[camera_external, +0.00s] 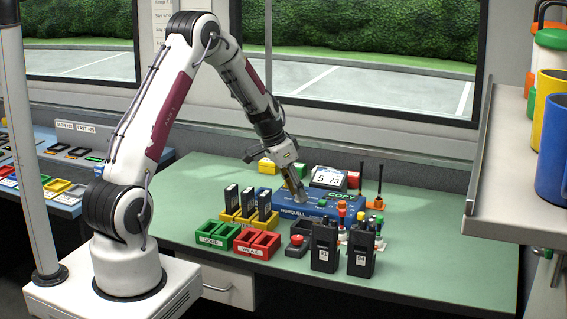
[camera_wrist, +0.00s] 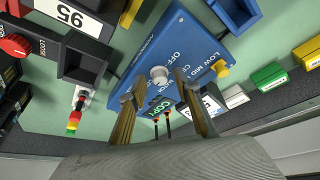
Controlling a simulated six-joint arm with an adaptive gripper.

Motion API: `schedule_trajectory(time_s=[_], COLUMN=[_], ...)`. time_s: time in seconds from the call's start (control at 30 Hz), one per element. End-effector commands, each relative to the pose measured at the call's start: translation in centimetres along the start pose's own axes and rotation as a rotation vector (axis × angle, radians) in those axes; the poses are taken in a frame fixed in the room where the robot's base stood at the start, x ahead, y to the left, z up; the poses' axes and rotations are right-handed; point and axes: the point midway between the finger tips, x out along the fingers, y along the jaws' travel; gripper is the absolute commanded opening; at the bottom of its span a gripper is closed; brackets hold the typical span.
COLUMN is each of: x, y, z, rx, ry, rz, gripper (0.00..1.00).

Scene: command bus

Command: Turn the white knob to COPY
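The blue Norwell box (camera_external: 287,211) sits on the green bench, and green COPY lettering (camera_external: 341,195) shows on it. In the wrist view, the white knob (camera_wrist: 160,75) is on the face of the blue box (camera_wrist: 165,38), near an OFF label and a green-lit COPY sign (camera_wrist: 185,105). I cannot tell the knob's exact pointing. My gripper (camera_wrist: 158,84) is open, with one finger to each side of the knob; contact is not clear. In the external view, my gripper (camera_external: 298,196) is down at the box and the knob is not clearly visible.
Black radios (camera_external: 325,245), a red button (camera_external: 297,241), a red tray (camera_external: 257,244) and a green tray (camera_external: 217,235) stand in front of the box. A small display (camera_external: 329,177) stands behind it. The bench's right front is clear.

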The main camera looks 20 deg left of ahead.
Motion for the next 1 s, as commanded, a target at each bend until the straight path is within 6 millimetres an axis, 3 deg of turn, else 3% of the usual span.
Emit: schedule_trajectory(time_s=[0.47, 1.0], x=[-1.2, -7.4], y=[0.0, -0.1], z=[-0.1, -0.1], rx=[-0.001, 0.000], ry=[0.003, 0.003], rz=[-0.001, -0.002], gripper=[0.32, 0.32])
